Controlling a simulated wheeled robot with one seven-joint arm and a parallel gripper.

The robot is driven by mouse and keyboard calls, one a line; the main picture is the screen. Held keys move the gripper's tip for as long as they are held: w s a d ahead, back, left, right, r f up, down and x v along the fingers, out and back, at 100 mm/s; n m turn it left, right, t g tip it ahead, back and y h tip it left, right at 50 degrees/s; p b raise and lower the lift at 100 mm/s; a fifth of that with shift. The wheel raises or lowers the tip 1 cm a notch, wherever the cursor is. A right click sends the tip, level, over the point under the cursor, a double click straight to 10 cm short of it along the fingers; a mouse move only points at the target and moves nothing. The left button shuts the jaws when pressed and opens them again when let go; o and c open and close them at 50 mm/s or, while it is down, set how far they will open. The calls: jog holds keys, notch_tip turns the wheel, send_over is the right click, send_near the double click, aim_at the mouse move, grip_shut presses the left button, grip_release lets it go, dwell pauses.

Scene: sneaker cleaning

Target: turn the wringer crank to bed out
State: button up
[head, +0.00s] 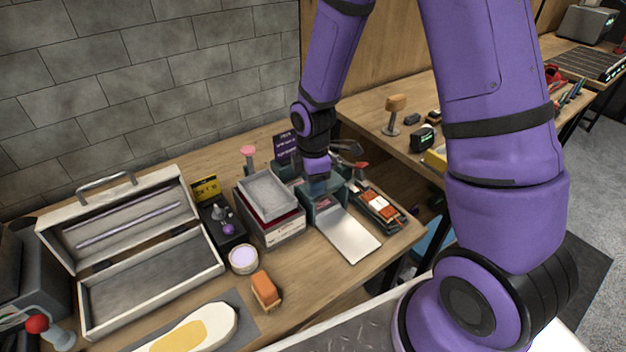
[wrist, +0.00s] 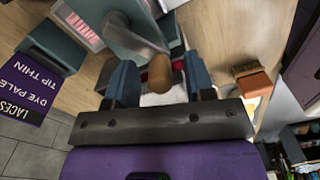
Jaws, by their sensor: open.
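The teal wringer (head: 325,190) stands near the table's right end, with a flat pale bed (head: 348,236) extending from its front. In the wrist view its grey metal crank arm (wrist: 132,36) ends in a brown wooden knob (wrist: 160,72). My gripper (wrist: 160,84) is open, with one blue finger on each side of the knob in that view. I cannot tell whether either finger touches the knob. In the head view my gripper (head: 317,180) is over the wringer, and my wrist hides the crank.
A grey tray on boxes (head: 268,195) stands left of the wringer. An orange-topped rack (head: 380,210) lies to its right. A purple sign (wrist: 25,95) is close by in the wrist view. An orange block (head: 265,290) and an open case (head: 150,265) are farther left.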

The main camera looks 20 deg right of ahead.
grip_shut()
